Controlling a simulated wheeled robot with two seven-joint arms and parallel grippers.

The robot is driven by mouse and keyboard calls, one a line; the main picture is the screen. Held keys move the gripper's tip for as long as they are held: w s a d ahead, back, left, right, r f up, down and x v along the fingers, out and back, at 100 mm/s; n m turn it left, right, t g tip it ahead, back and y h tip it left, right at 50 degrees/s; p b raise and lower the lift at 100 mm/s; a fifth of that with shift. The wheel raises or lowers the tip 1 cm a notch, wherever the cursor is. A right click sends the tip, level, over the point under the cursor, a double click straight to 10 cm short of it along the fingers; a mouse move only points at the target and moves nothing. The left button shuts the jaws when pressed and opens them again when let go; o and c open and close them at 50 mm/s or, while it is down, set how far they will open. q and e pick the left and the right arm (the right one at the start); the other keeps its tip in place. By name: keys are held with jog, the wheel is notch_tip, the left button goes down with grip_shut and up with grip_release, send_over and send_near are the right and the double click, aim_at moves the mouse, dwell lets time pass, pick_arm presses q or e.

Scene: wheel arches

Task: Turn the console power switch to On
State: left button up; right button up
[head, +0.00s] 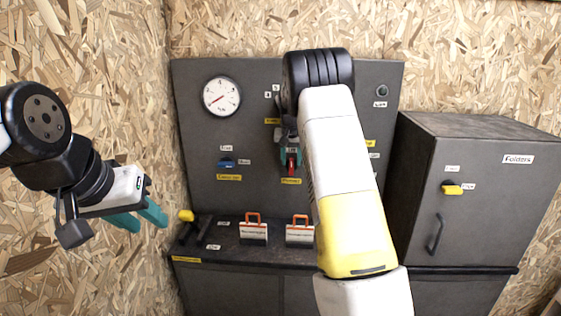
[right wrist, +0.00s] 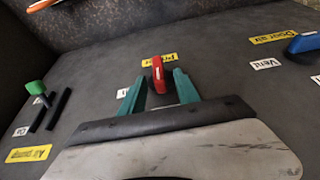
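The dark console panel (head: 260,205) stands against the wall. A red switch (head: 292,166) sits at its middle, above a yellow label (head: 291,181) that is too small to read surely. In the right wrist view the red switch (right wrist: 157,74) stands upright between the teal fingers of my right gripper (right wrist: 163,84). Gaps show on both sides, so the fingers are open around it. In the head view my right gripper (head: 290,156) is at the switch, partly hidden by my arm. My left gripper (head: 142,216) is open and empty, left of the console.
A blue knob (head: 227,162) and a round gauge (head: 222,97) are left of the switch. A yellow-handled lever (head: 186,215) is at the ledge's left. A grey cabinet (head: 480,215) stands at the right.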

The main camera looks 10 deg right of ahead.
jog(key=shift+w+f, duration=0.15)
jog(key=shift+f, duration=0.2)
grip_shut()
